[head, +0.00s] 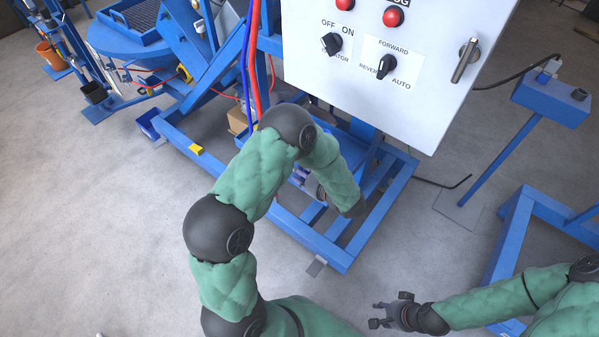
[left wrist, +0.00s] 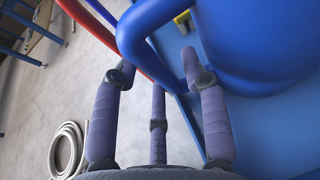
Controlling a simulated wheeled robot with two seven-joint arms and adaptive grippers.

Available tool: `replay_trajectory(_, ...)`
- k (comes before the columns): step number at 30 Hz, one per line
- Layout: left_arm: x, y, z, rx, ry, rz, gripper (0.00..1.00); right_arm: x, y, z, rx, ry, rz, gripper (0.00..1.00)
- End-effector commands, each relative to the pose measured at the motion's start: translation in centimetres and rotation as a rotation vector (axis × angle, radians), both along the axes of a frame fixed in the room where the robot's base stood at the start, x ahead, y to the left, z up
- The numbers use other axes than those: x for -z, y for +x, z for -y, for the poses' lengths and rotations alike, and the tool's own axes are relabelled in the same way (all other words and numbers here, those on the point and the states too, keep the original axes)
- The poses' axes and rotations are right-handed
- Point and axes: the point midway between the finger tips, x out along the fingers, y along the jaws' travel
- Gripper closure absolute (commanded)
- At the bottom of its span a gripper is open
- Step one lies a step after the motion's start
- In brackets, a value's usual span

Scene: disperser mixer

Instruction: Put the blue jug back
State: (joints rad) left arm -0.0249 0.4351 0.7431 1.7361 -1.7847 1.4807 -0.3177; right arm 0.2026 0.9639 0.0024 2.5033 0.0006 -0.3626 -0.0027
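The blue jug (left wrist: 255,45) fills the upper right of the left wrist view, with its looped handle (left wrist: 140,32) facing my left gripper. My left gripper (left wrist: 160,72) is open, its fingers spread. The lower part of the handle runs between the left and right fingers. I cannot tell whether any finger touches it. My right gripper (head: 380,314) is open and empty over the floor at the bottom.
A white control box (head: 400,100) with knobs hangs above my left forearm. The blue machine frame (head: 345,255) surrounds that area. Red and blue hoses (head: 252,70) run down beside it. A coiled hose (left wrist: 67,150) lies on the floor.

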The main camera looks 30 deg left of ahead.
Motion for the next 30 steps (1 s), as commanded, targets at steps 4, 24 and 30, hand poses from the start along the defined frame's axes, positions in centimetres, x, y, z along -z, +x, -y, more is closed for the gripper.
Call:
replay_trajectory(4, 0.0, 0.0, 0.0, 0.0, 0.0, 0.0, 0.54, 0.0, 0.0, 0.0, 0.0, 0.0, 0.0, 0.6)
replay_trajectory(24, -3.9, -1.6, 6.2, 0.005, 0.001, 0.001, 0.54, -3.4, 0.0, 0.0, 0.0, 0.0, 0.0, 0.6)
replay_trajectory(30, -4.9, -2.5, 9.2, 0.004, 0.0, 0.0, 0.54, -4.3, 0.0, 0.0, 0.0, 0.0, 0.0, 0.6)
